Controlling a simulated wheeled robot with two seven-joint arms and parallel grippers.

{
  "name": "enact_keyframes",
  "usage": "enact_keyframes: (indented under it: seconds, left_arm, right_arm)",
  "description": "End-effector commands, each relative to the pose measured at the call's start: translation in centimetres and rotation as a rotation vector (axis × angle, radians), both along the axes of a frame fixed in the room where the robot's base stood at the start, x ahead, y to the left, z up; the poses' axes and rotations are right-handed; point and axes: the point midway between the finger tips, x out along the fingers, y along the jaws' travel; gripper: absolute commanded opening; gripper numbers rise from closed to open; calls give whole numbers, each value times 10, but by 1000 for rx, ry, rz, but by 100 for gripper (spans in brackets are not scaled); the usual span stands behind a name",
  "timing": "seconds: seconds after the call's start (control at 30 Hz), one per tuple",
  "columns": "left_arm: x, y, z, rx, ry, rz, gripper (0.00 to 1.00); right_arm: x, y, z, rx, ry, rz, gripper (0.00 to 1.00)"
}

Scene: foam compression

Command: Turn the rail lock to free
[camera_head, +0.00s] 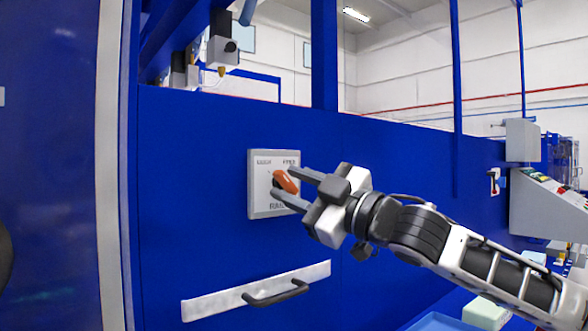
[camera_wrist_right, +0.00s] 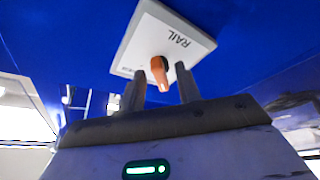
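The rail lock is an orange knob (camera_head: 286,181) on a white square plate (camera_head: 260,202) fixed to the blue wall. The plate has small labels along its top and one below, partly hidden and hard to read in the head view. In the right wrist view, the knob (camera_wrist_right: 159,70) and the word RAIL on the plate (camera_wrist_right: 152,28) show. My right gripper (camera_head: 281,182) is open, its two fingers on either side of the knob. I cannot tell whether either finger touches it. My left gripper is not in view.
A white strip with a dark handle (camera_head: 275,293) is on the blue wall below the plate. A pale column (camera_head: 112,150) stands at left. A grey control box (camera_head: 550,205) with buttons is at right. A blue bin edge (camera_head: 440,322) shows at the bottom.

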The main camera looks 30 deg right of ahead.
Motion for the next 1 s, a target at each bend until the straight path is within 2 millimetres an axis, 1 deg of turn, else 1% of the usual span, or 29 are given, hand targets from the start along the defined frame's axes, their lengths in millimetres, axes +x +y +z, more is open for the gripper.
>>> enact_keyframes:
  seconds: [0.3,0.33,0.43,0.47,0.77,1.0]
  left_arm:
    - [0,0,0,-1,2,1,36]
    - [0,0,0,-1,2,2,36]
    - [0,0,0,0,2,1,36]
    - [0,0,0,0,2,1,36]
    - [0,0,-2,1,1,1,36]
    - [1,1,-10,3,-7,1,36]
  right_arm:
    - [2,1,0,-1,0,0,34]
    - [2,1,0,-1,0,0,31]
    - [2,1,0,-1,0,0,3]
    - [2,1,0,-1,0,0,0]
    - [2,2,-1,15,2,1,0]
    - [2,2,-3,115,8,2,0]
